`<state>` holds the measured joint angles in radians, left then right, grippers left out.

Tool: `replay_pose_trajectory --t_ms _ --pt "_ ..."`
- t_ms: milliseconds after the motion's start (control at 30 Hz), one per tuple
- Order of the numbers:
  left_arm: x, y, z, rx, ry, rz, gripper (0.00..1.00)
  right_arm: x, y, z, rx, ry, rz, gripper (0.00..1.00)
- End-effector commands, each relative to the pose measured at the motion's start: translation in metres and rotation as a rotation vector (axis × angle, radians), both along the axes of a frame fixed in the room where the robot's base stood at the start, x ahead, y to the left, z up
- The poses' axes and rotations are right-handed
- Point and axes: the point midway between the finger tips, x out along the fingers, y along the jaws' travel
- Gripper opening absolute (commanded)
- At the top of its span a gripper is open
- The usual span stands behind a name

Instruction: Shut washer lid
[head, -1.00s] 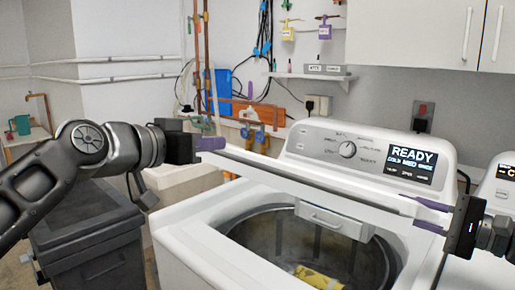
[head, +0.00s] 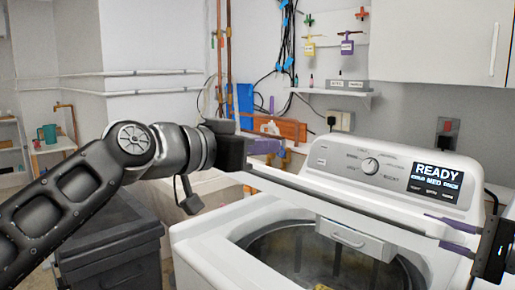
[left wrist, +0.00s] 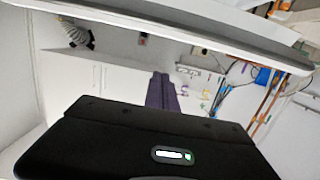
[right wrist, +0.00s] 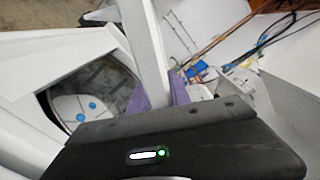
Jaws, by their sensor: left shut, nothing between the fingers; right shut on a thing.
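The white washer (head: 215,243) has its lid (head: 345,202) part way up, seen nearly edge-on as a long white bar above the drum opening. My left gripper (head: 267,147), with purple fingers, is shut and empty just above the lid's left end. In the left wrist view the lid (left wrist: 200,35) crosses the top, clear of the fingers. My right gripper (head: 455,234) is shut on the lid's right end. In the right wrist view the lid (right wrist: 146,55) runs between its purple fingers. The washer's panel (head: 437,178) reads READY.
A dark bin (head: 110,245) stands left of the washer under my left arm. A shelf (head: 335,92) and a cabinet (head: 440,40) are on the wall behind. A bit of yellow cloth (head: 322,287) shows in the drum.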

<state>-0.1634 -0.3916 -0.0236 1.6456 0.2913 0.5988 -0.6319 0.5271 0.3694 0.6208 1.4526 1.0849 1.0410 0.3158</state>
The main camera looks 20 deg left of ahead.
Motion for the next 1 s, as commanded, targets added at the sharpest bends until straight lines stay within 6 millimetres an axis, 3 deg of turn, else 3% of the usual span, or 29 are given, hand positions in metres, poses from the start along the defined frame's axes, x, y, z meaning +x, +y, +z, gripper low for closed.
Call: replay_pose_trajectory --t_ms 300,600,1000 --pt "0.06 -0.024 -0.01 -0.001 0.004 -0.001 0.0 0.0 0.0 0.0 0.0 0.001 -0.001 0.0" --pt "0.041 -0.017 -0.042 -0.001 0.0 0.0 0.0 0.0 0.0 0.0 0.0 0.001 -0.001 0.0" --pt "0.039 -0.015 -0.045 -0.001 -0.001 0.0 0.0 0.0 0.0 0.0 0.0 0.001 0.0 0.0"
